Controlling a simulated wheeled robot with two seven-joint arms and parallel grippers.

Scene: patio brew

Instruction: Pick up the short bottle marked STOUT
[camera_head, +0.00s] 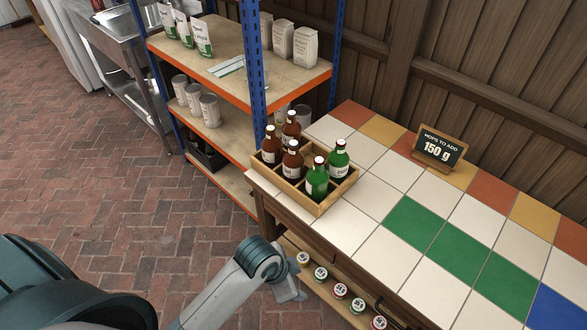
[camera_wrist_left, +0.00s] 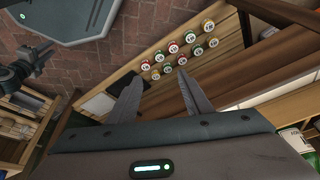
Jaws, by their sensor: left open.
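A wooden divided crate (camera_head: 321,207) on the tiled table holds several bottles, brown ones (camera_head: 292,166) on the left and green ones (camera_head: 317,182) on the right. All stand upright. Their labels are too small to read, so I cannot tell which is marked STOUT. My left gripper (camera_head: 293,292) is low beside the table's front edge, in front of and below the crate. In the left wrist view, its fingers (camera_wrist_left: 157,82) are apart with nothing between them. A green bottle (camera_wrist_left: 291,142) shows at that view's right edge.
A blue shelf post (camera_head: 254,75) stands just behind the crate's left side. A sign (camera_head: 438,147) stands on the tiles at the right. The front tiles right of the crate are clear.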

